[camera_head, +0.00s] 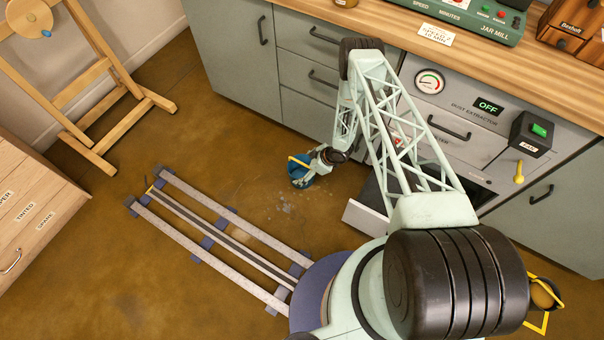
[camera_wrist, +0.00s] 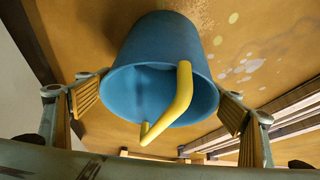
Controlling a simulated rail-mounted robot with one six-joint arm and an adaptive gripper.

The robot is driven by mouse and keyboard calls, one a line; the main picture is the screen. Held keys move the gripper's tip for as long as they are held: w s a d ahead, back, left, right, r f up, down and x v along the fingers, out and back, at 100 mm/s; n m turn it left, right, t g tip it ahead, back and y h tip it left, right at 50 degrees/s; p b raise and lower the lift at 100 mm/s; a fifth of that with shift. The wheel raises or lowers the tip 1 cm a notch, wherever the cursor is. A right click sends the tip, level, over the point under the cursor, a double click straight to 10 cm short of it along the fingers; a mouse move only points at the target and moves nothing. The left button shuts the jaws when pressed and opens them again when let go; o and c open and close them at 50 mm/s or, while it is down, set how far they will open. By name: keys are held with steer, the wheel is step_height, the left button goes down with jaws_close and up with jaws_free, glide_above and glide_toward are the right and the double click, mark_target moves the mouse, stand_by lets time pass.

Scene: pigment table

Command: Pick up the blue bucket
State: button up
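The blue bucket (camera_head: 302,178) is small in the head view, at floor level in front of the grey drawers. In the wrist view the bucket (camera_wrist: 160,45) fills the upper middle, its open mouth towards the camera. Its yellow handle (camera_wrist: 178,100) crosses the mouth. My gripper (camera_wrist: 163,90) has its two fingers spread wide, one on each side of the bucket's rim. The finger tips meet the rim's edges in the picture; whether they press on it cannot be told. In the head view my arm hides part of the bucket's right side.
Floor rails (camera_head: 222,237) run left of my base. A wooden easel (camera_head: 85,95) stands at the upper left, a wooden cabinet (camera_head: 28,225) below it. Grey drawers (camera_head: 310,70) and a dust extractor panel (camera_head: 465,100) line the back.

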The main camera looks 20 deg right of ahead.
mark_target(304, 165)
steer(key=c, duration=0.5)
steer(key=shift+r, duration=0.15)
step_height(304, 165, up, 4)
steer(key=shift+f+p, duration=0.15)
steer(key=shift+p, duration=0.7)
steer(key=s+d+p, duration=0.1)
steer(key=s, duration=0.4)
steer(key=s+d+p, duration=0.1)
steer(key=s, duration=0.4)
steer(key=s+d+r+p, duration=0.1)
steer(key=s+d, duration=0.1)
steer(key=s, duration=0.3)
steer(key=shift+s+d, duration=0.1)
steer(key=shift+s, duration=0.15)
